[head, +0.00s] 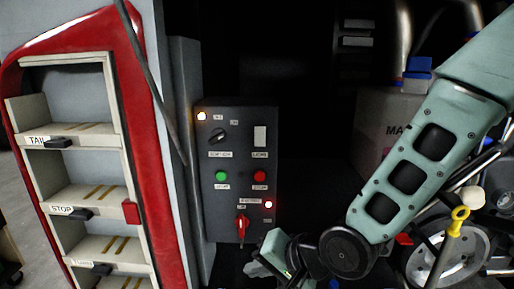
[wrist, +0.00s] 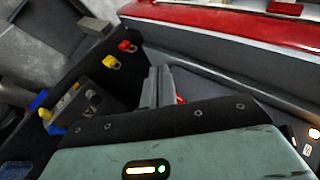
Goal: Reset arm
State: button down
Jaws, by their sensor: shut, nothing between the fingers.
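My arm (head: 405,180) is a pale green link with dark oval openings, reaching down from the upper right in the head view to a dark round joint. Past that joint, the wrist and hand (head: 272,254) sit low in the picture, just below and right of the control panel (head: 237,170). The fingertips cannot be made out there. In the wrist view my gripper (wrist: 158,85) shows two grey fingers close together, shut and empty. A small bit of red shows beside them.
A red-edged shelf unit (head: 138,110) with TAIL and STOP labels stands at left. The panel has green (head: 221,176) and red (head: 260,176) buttons and a red switch (head: 242,224). Bottles and a box (head: 378,125) stand behind my arm. A wheel-like part (head: 450,250) is at lower right.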

jog(key=s+d+r+n+g+h, duration=0.2)
jog(key=s+d+n+h, duration=0.2)
jog(key=s+d, duration=0.3)
jog(key=s+d+r+n+g+h, duration=0.3)
jog(key=s+d+n, duration=0.4)
jog(key=s, duration=0.3)
jog(key=shift+s+h, duration=0.15)
jog(key=shift+h, duration=0.25)
jog(key=c, duration=2.1)
grip_release()
jog(key=shift+r, duration=0.1)
jog(key=shift+c, duration=0.2)
